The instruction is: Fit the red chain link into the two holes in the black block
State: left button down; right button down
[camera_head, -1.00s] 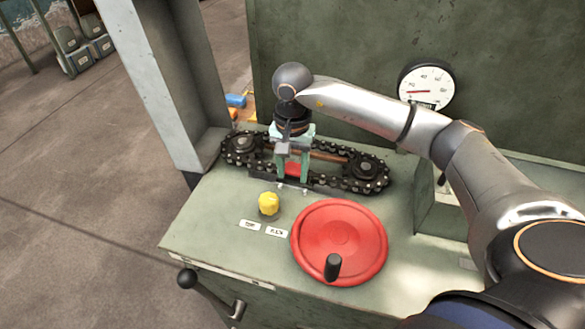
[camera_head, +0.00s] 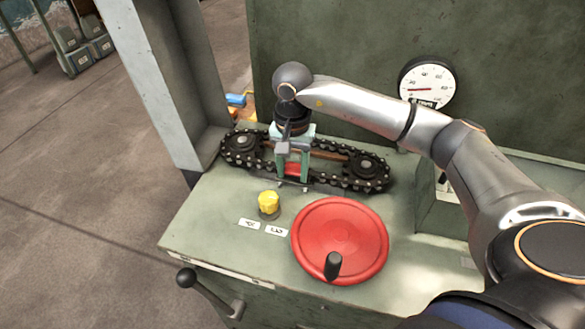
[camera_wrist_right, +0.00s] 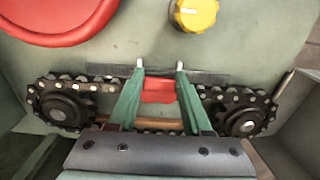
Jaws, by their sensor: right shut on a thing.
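The red chain link (camera_head: 292,169) is between the fingers of my right gripper (camera_head: 292,185), which is shut on it. In the right wrist view, the red link (camera_wrist_right: 159,90) spans between the two green fingers of the gripper (camera_wrist_right: 160,65), behind their pale tips. A black block (camera_wrist_right: 210,78) shows as a dark flat bar under and beside the fingertips. It also shows low at the chain's front edge in the head view (camera_head: 326,187). Its holes are hidden or too small to make out, and I cannot tell whether the link touches it. My left gripper is not in view.
A black chain (camera_head: 368,187) runs around two sprockets on the green bench. A yellow knob (camera_head: 269,204) and a red handwheel (camera_head: 338,240) stand in front. A gauge (camera_head: 426,82) is on the panel behind. A grey post (camera_head: 170,90) rises at left.

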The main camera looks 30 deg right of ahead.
grip_release()
dwell(0.4)
jog(key=shift+r, duration=0.1)
dwell(0.3)
jog(key=shift+r+p, duration=2.8)
jog(key=shift+r, duration=1.4)
